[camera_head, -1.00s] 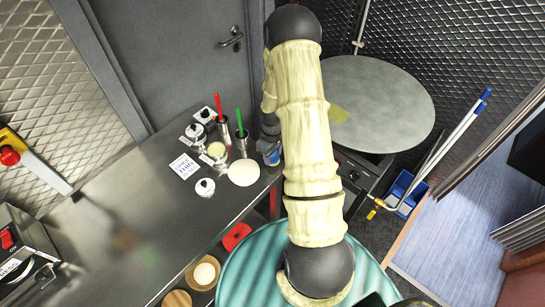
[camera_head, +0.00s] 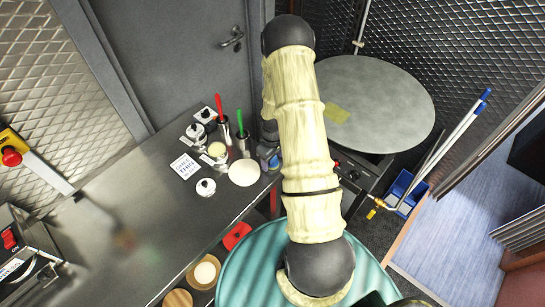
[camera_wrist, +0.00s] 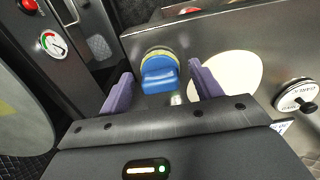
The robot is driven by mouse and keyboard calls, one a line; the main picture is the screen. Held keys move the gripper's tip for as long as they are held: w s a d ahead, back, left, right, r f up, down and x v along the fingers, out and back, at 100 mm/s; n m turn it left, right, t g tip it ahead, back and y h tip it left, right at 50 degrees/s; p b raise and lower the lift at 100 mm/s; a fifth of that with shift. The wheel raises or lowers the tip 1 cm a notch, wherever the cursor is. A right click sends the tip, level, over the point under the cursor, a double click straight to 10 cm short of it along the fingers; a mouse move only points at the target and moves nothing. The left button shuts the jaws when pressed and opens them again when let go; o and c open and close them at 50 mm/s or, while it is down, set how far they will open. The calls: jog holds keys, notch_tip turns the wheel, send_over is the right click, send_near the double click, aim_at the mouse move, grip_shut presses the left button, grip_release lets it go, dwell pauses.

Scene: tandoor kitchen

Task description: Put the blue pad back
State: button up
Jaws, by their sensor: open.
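The blue pad (camera_wrist: 158,75) shows in the wrist view with a yellow-green round part behind it, by the edge of the steel counter. My gripper (camera_wrist: 158,84) has its two purple fingers spread, one on each side of the pad. Whether the fingers touch it I cannot tell. In the head view a small bit of blue (camera_head: 274,160) shows beside my arm, which hides most of that spot and my gripper.
A pale dough disc (camera_head: 244,172) lies close by on the steel counter (camera_head: 115,220). Lidded pots, a white label (camera_head: 185,166) and holders with a red handle (camera_head: 219,106) and a green handle (camera_head: 240,121) stand near. A round grey top (camera_head: 385,105) is to the right.

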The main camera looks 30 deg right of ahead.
jog(key=shift+r, duration=0.25)
notch_tip(320, 180, up, 12)
jog(key=b, duration=0.3)
jog(key=shift+b, duration=0.3)
jog(key=shift+f, duration=0.1)
jog(key=s+a+r+m+t, duration=0.2)
jog(key=s+a+r+m, duration=0.2)
jog(key=s+a+r, duration=0.8)
jog(key=shift+s+a+t, duration=0.25)
jog(key=shift+a+t, duration=0.05)
jog(key=shift+a, duration=0.55)
